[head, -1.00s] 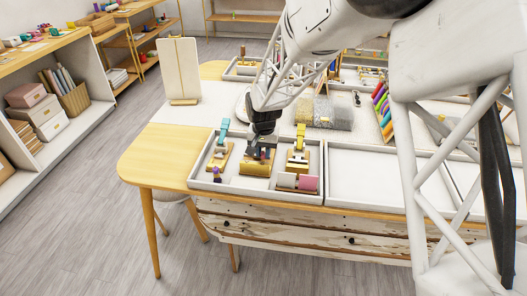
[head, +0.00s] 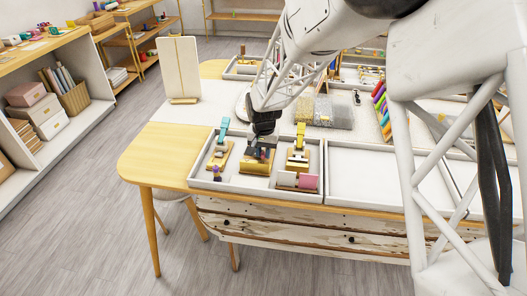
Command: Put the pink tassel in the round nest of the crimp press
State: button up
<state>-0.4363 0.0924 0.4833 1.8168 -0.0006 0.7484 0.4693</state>
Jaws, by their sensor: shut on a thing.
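My gripper (head: 261,146) points down over a gold block (head: 256,168) in the middle of the white tray's left section. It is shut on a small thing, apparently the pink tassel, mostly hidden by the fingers. Small dark blue and reddish bits show beside the fingertips at the block's top. A press-like device with a teal lever (head: 223,129) stands to the left of the gripper, and one with a yellow lever (head: 299,140) stands to the right. I cannot tell which is the crimp press, and no round nest is clear at this size.
A pink-and-grey cylinder (head: 307,181) lies at the tray's front right. A small purple piece (head: 217,177) is at its front left. The low tray rim (head: 255,192) runs around these. The tray section to the right (head: 370,182) is empty. An upright cream board (head: 180,70) stands behind.

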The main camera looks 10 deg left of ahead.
jog(key=shift+f, duration=0.2)
dwell(0.4)
jog(key=o, duration=0.9)
jog(key=shift+o, duration=0.2)
jog(key=shift+r, duration=0.1)
jog(key=shift+r, duration=3.85)
